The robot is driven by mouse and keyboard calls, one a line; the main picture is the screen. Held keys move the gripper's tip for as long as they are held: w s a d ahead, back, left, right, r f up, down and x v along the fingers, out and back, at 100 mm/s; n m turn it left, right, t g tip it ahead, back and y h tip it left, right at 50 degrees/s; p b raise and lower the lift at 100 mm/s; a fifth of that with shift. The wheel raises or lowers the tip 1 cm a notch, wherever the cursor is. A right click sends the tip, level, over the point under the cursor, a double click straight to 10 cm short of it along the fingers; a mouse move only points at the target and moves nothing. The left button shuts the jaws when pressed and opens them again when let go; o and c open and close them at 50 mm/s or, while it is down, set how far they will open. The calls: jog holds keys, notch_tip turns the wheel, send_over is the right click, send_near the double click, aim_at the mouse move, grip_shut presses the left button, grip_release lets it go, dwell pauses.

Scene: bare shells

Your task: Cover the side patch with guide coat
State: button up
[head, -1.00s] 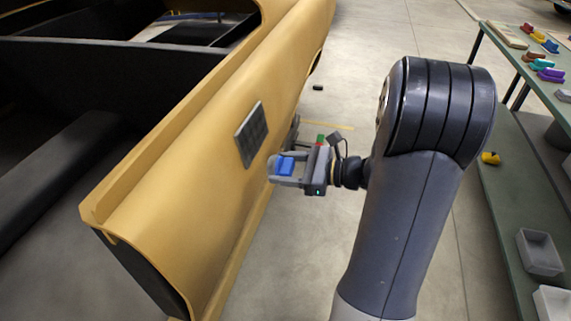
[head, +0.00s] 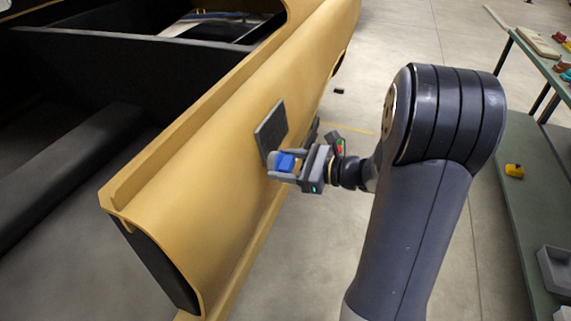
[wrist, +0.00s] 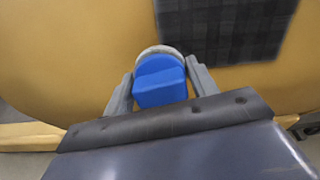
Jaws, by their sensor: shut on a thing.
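The side patch (head: 270,131) is a dark grey square on the yellow car shell's side; its lower part is near my gripper in the head view. In the wrist view the patch (wrist: 225,30) is dark with a faint grid and lies at the upper right. My gripper (head: 284,166) is shut on a blue applicator (wrist: 160,83) with a pale grey rounded pad at its far edge. The pad is just left of the patch in the wrist view, over yellow bodywork. I cannot tell whether it touches the surface.
The yellow shell (head: 225,185) fills the left.

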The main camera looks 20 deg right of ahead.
jog(key=shift+x, duration=1)
jog(key=shift+w+d, duration=1.1)
jog(key=shift+w, duration=0.2)
jog(key=shift+w+d, duration=0.1)
jog(key=shift+w, duration=0.15)
jog(key=shift+s+a, duration=0.65)
jog(key=shift+s, duration=0.15)
jog(key=shift+s+a, duration=0.6)
jog(key=shift+s, duration=0.2)
jog(key=shift+p+v, duration=0.55)
jog(key=shift+v, duration=2.4)
